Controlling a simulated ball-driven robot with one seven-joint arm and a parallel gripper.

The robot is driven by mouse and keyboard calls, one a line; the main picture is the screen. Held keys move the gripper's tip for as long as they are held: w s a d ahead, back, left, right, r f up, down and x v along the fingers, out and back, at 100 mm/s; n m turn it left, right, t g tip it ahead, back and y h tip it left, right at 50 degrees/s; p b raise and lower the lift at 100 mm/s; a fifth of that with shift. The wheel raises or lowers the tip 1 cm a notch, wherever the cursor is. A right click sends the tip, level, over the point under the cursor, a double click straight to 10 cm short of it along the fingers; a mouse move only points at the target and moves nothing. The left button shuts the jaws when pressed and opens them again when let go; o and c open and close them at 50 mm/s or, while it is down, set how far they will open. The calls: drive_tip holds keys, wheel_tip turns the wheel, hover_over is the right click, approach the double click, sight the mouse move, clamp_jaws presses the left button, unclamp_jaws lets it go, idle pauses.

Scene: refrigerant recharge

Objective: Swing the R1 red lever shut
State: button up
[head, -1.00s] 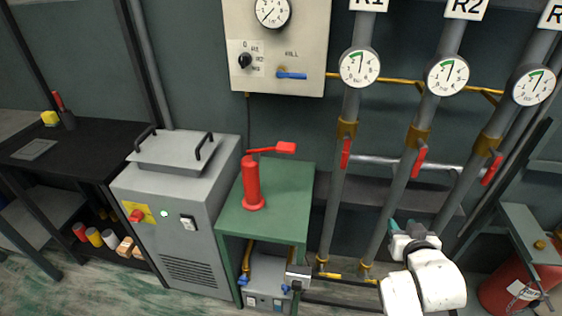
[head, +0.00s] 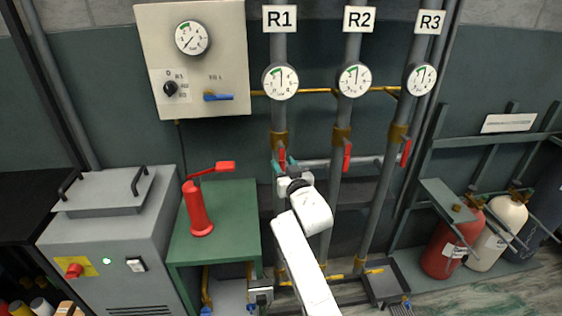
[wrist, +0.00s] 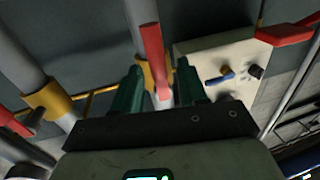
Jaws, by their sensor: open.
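The R1 red lever (head: 282,157) sits at the brass valve (head: 279,139) on the R1 pipe, below the R1 gauge (head: 280,81), and points down along the pipe. In the wrist view the lever (wrist: 152,48) stands between the two green fingertips. My gripper (head: 284,168) is at the lever's lower end, its fingers apart, one on each side; the wrist view shows the gripper (wrist: 157,80) too. I cannot tell whether a finger touches the lever. My arm hides the pipe below.
The R2 lever (head: 347,154) and R3 lever (head: 406,152) hang to the right. A red hand pump (head: 197,209) stands on a green table (head: 235,221) at left. The control panel (head: 198,85) is up left. A silver horizontal pipe (head: 314,163) runs behind the levers.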

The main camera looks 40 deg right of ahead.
drive_tip(key=shift+x, duration=1.15)
clamp_jaws()
